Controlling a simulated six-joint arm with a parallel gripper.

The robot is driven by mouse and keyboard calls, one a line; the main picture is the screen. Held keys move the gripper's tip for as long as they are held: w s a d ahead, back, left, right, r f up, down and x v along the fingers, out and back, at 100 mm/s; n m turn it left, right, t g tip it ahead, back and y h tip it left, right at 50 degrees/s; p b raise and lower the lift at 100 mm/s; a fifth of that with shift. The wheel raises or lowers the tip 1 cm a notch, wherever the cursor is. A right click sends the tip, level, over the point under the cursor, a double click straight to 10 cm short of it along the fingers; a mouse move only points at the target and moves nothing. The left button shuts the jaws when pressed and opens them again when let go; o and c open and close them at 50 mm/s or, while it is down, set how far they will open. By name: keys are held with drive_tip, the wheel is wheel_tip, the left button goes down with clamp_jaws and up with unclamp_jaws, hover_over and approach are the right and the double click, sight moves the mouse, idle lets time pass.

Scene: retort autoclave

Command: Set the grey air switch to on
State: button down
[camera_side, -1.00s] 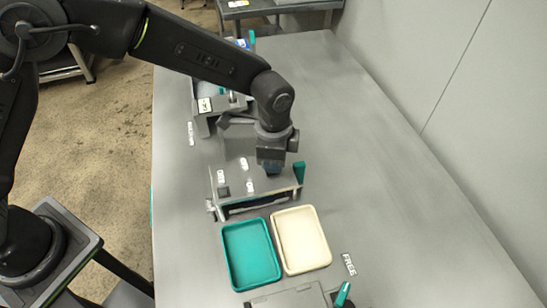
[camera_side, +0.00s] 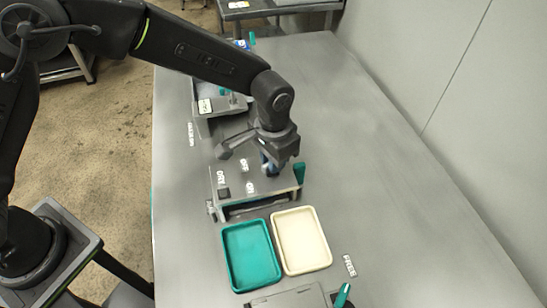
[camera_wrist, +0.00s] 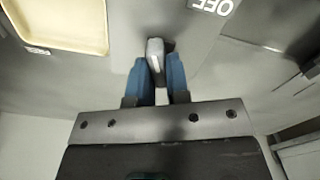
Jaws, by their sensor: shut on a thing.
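The grey air switch (camera_wrist: 155,56) shows in the wrist view as a light grey lever between the two blue fingertips of my gripper (camera_wrist: 160,76). The fingers are closed on it from both sides. In the side view my gripper (camera_side: 268,165) is tilted over the right part of the panel box (camera_side: 270,182), and it hides the switch. The OFF label (camera_side: 244,165) and the ON label (camera_side: 250,187) lie to the left of the fingers. In the wrist view the OFF label (camera_wrist: 212,6) appears upside down at the top.
A dark square button (camera_side: 223,193) sits on the panel's left. A teal tray (camera_side: 229,271) and a cream tray (camera_side: 326,258) lie in front of the box. Another grey fixture (camera_side: 205,106) stands behind. The table's right side (camera_side: 400,200) is clear.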

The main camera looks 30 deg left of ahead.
drive_tip(key=shift+n, duration=0.6)
drive_tip(key=c, duration=1.1)
unclamp_jaws()
wheel_tip(320, 180, up, 14)
